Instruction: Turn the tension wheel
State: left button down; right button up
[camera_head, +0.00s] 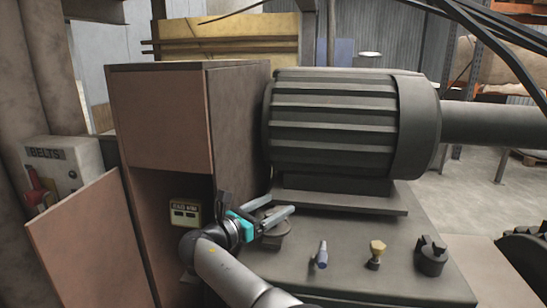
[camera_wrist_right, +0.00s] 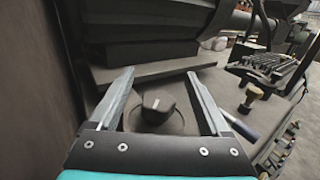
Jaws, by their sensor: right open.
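A dark round knob with a raised ridge across its top, which looks like the tension wheel (camera_head: 276,234), sits on the metal base plate beside the cabinet. It also shows in the right wrist view (camera_wrist_right: 157,104), between and beyond my fingers. My right gripper (camera_head: 280,207) is open with nothing in it, and its two fingers point over the knob from the left. In the right wrist view the gripper (camera_wrist_right: 160,74) has one finger on each side of the knob, with gaps to both. In the head view the fingers partly hide the knob. My left gripper is not in view.
A large ribbed motor (camera_head: 340,125) stands behind the knob. The brown cabinet (camera_head: 160,120) rises close on the left, with a small yellow-framed gauge (camera_head: 185,213). A blue-grey peg (camera_head: 321,255), a brass-topped fitting (camera_head: 376,255) and a dark slotted part (camera_head: 431,258) stand to the right.

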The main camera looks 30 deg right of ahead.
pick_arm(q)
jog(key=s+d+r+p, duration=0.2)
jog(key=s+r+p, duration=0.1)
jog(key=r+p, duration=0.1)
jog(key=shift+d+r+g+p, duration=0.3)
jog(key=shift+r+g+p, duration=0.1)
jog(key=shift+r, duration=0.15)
pick_arm(e)
notch_tip(320, 180, up, 18)
jog(key=shift+f, duration=0.15)
